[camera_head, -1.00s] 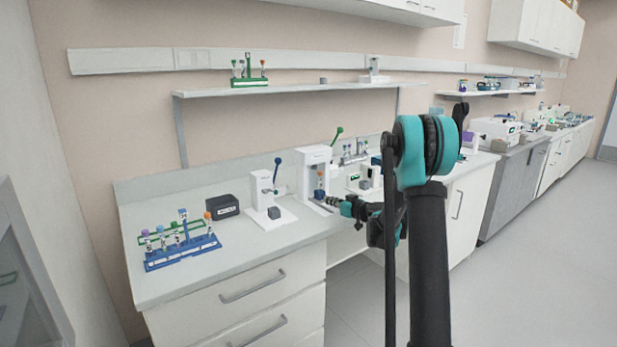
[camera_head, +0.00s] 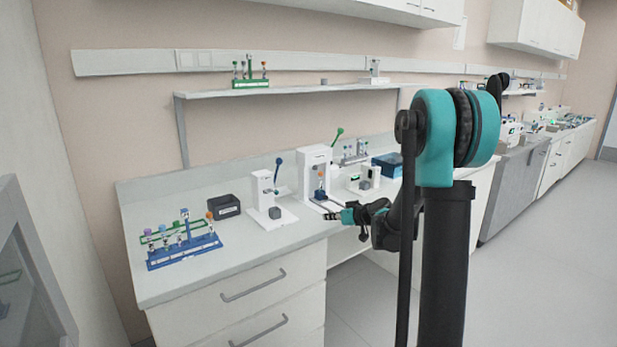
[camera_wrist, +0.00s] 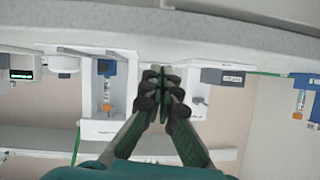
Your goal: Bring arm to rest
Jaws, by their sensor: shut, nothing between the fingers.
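My gripper (camera_head: 331,216) is at the front edge of the bench (camera_head: 180,276), before the white lever device with the green handle (camera_head: 315,172). In the wrist view my gripper (camera_wrist: 161,70) is shut, its fingertips together with nothing between them. The wrist picture looks upside down. A tube with an orange cap in a blue holder (camera_wrist: 106,90) stands in the white device beside the fingers there. The arm's upper links stand at the right of the head view and hide part of the bench behind them.
A blue rack with several capped tubes (camera_head: 184,252) stands at the bench's left. A dark grey box (camera_head: 223,206) and a white device with a blue handle (camera_head: 265,195) stand beside it. A blue box (camera_head: 388,164) lies further back. A shelf (camera_head: 300,88) runs above. The floor at right is clear.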

